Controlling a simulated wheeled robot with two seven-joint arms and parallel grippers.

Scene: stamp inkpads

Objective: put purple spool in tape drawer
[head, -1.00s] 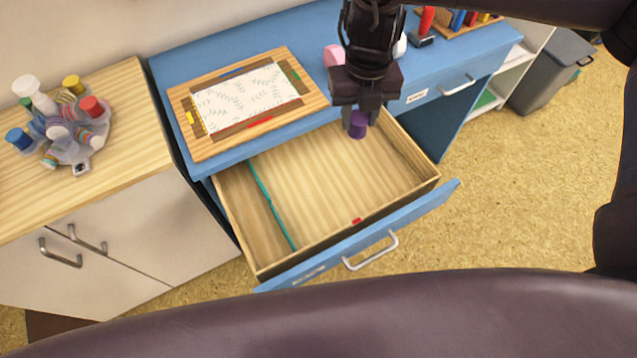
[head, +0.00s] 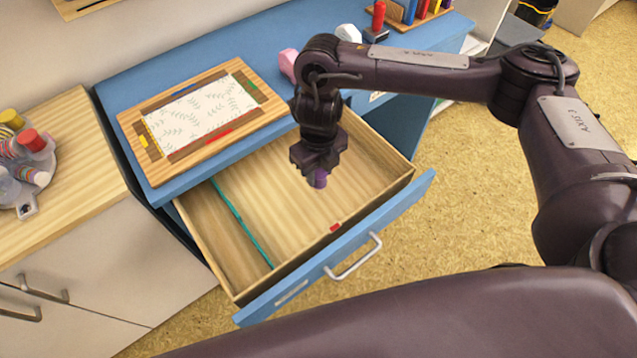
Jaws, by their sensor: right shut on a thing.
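The purple spool (head: 319,179) shows just below the jaws of my right gripper (head: 318,168), which is shut on it. Most of the spool is hidden by the jaws. The gripper points down over the open drawer (head: 275,195), inside its outline in the head view. How high the spool is above the drawer floor I cannot tell. The drawer is pulled out from the blue desk and has a wooden floor, a teal divider (head: 242,222) toward its left side and a small red piece (head: 335,227) near the front wall. My left gripper is not in view.
A wooden frame with a patterned sheet (head: 200,115) lies on the blue desk (head: 160,65) behind the drawer. A pink object (head: 288,64) and stamps (head: 378,20) stand farther right. A spool rack (head: 30,165) is on the left cabinet. The drawer floor is mostly clear.

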